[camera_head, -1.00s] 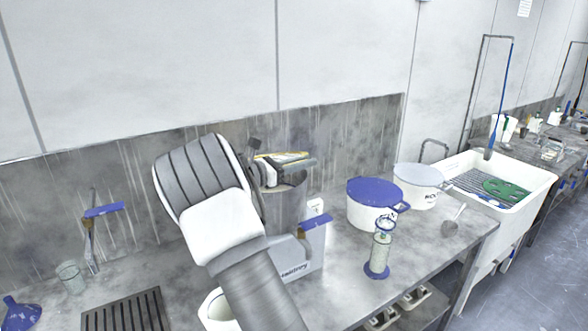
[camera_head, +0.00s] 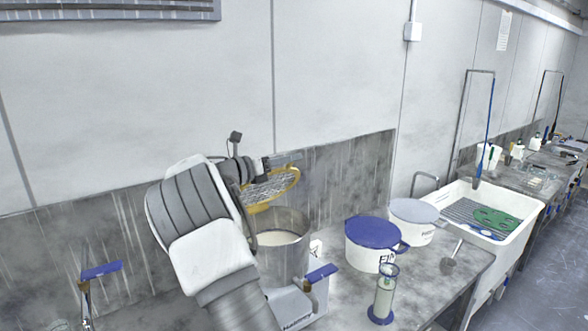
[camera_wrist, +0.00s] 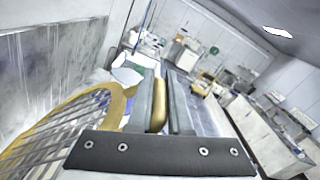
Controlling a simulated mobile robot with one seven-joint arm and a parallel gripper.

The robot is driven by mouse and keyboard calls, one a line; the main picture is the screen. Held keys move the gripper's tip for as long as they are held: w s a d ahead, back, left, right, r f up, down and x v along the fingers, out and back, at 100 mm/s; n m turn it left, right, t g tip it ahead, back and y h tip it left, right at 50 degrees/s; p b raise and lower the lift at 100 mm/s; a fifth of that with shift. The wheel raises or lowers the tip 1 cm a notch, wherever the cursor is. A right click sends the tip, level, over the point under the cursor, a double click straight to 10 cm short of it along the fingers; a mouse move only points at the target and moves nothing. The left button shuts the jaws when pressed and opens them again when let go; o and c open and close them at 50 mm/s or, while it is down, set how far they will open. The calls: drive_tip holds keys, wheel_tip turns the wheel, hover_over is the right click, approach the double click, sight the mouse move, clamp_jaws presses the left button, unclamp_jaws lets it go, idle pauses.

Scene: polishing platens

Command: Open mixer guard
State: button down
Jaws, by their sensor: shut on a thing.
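The mixer guard (camera_head: 278,187) is a wire mesh disc with a yellow rim. It stands tilted up above the metal mixer bowl (camera_head: 283,245), which holds pale contents. In the wrist view the guard's mesh and yellow rim (camera_wrist: 62,122) fill the lower left. My gripper (camera_head: 268,163) is at the guard's upper edge, and in the wrist view its fingers (camera_wrist: 159,100) are shut on a yellow part of the guard between them. My arm hides the left part of the mixer.
A blue-lidded white tub (camera_head: 373,240), a grey-lidded tub (camera_head: 413,218) and a clear cylinder on a blue base (camera_head: 383,295) stand right of the mixer. A scoop (camera_head: 453,254) lies near the bench edge. A white sink (camera_head: 520,229) is further right.

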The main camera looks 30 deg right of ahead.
drive_tip(key=w+r+n, duration=0.1)
drive_tip(key=w, duration=0.1)
drive_tip(key=w+r+n, duration=0.1)
drive_tip(key=w, duration=0.1)
drive_tip(key=shift+w+a+r+n, duration=0.1)
drive_tip(key=shift+r+n, duration=0.2)
drive_tip(key=shift+w+r+n, duration=0.25)
drive_tip(key=shift+w, duration=0.35)
drive_tip(key=shift+w+r+n, duration=0.3)
drive_tip(key=shift+w, duration=0.25)
drive_tip(key=shift+w+r+n, duration=0.25)
drive_tip(key=shift+w, duration=0.35)
drive_tip(key=shift+a, duration=0.1)
drive_tip(key=c, duration=0.8)
unclamp_jaws()
drive_tip(key=shift+c, duration=0.2)
drive_tip(key=a+b, duration=0.1)
drive_tip(key=a, duration=1.6)
drive_tip(key=shift+s+a, duration=0.2)
drive_tip(key=shift+s, duration=0.1)
